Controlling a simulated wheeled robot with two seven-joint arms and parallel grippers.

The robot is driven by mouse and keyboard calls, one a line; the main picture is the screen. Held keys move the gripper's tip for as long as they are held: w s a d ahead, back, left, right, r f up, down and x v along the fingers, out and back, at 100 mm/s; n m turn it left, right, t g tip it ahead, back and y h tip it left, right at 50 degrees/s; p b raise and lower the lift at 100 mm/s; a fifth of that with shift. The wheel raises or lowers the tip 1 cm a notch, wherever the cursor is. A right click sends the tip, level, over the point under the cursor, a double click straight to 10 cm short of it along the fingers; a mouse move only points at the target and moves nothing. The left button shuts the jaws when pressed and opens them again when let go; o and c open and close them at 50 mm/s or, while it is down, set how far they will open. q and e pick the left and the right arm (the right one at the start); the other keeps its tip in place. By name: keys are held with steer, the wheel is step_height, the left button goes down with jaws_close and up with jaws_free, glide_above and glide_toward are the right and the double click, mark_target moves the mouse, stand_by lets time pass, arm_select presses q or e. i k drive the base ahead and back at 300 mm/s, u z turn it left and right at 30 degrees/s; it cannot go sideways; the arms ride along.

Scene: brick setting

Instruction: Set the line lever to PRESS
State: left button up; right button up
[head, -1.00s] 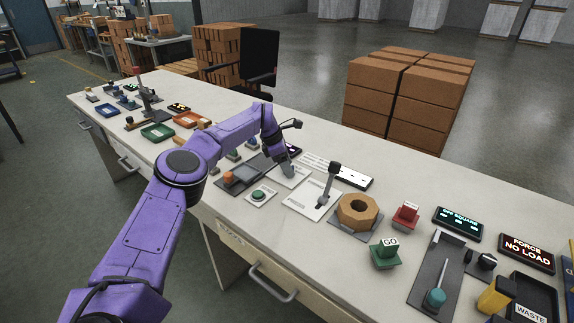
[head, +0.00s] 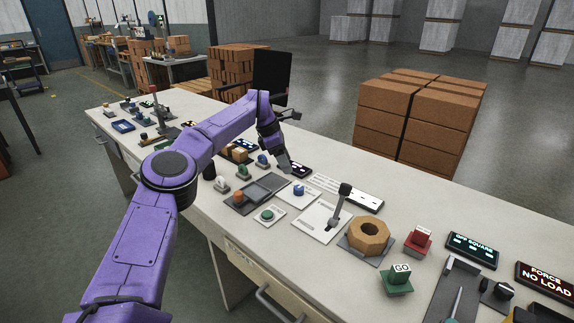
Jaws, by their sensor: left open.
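A lever with a dark knob (head: 344,189) rises from a white plate (head: 313,222) on the bench, right of the picture's middle. It leans slightly; the plate's lettering is too small to read. My left gripper (head: 287,167) hangs above the bench, up and left of the lever and clear of it. It is open and empty, pointing down near a small dark display (head: 300,171). A smaller white plate with a blue knob (head: 298,189) lies just below the gripper in the picture. My right gripper is not in view.
An octagonal wooden ring (head: 369,235) sits right of the lever. A green GO button (head: 399,278) and a red button (head: 418,240) stand further right. A dark tray with an orange knob (head: 239,196) and a green button (head: 267,215) lie to the left.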

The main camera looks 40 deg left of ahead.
mark_target(344, 190)
steer(key=k, duration=1)
